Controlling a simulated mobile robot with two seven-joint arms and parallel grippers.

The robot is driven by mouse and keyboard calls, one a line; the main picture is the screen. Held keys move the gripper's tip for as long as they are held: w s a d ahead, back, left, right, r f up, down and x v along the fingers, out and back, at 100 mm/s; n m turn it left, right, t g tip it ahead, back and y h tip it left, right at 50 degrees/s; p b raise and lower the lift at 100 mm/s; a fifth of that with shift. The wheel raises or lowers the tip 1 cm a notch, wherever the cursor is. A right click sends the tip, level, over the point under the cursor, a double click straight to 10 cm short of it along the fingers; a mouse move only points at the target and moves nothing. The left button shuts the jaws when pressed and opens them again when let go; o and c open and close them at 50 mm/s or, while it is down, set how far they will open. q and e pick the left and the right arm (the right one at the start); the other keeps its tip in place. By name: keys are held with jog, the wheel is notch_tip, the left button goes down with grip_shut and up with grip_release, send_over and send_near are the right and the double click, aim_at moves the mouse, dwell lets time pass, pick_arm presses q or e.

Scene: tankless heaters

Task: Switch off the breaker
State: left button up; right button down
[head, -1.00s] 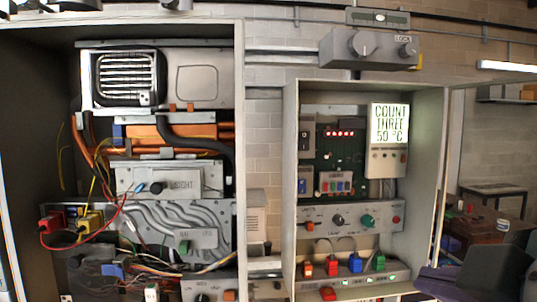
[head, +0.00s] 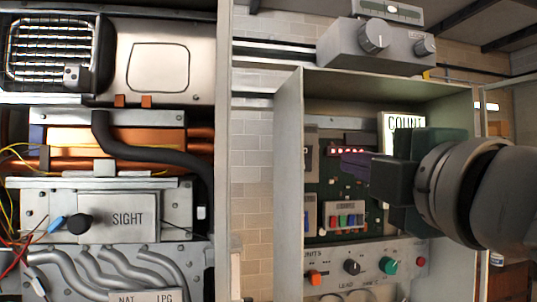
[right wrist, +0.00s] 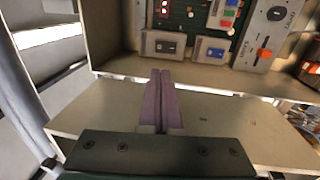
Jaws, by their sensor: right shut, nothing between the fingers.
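No label naming the breaker is readable. Two grey switch modules sit one above the other at the left of the right cabinet's board: the upper module (head: 312,150) and the lower module (head: 310,213). The right wrist view shows both, one with a dark face (right wrist: 164,45) and one with a blue face (right wrist: 211,50). My right gripper (head: 345,164) reaches in from the right, in front of the board. Its purple fingers (right wrist: 160,73) are together and empty, pointing toward the dark-faced module with no contact visible. My left gripper is out of view.
The right cabinet's side wall (head: 289,165) stands left of the modules. A white COUNT display (head: 402,122) is partly hidden by my gripper. Below are a row of coloured switches (head: 344,221) and a knob panel (head: 335,256). A piped heater cabinet fills the left.

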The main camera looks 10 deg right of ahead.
jog(key=p, duration=0.5)
send_near(306, 150)
jog(key=w, duration=0.5)
jog(key=shift+w+a+r+p, duration=0.1)
jog(key=shift+w+r+p, duration=0.1)
jog(key=shift+w, duration=0.25)
jog(key=shift+w+a+r+p, duration=0.1)
jog(key=shift+w+p, duration=0.05)
jog(key=shift+w, duration=0.3)
jog(key=shift+d, duration=0.1)
jog(key=shift+w, duration=0.15)
jog(key=shift+r, duration=0.1)
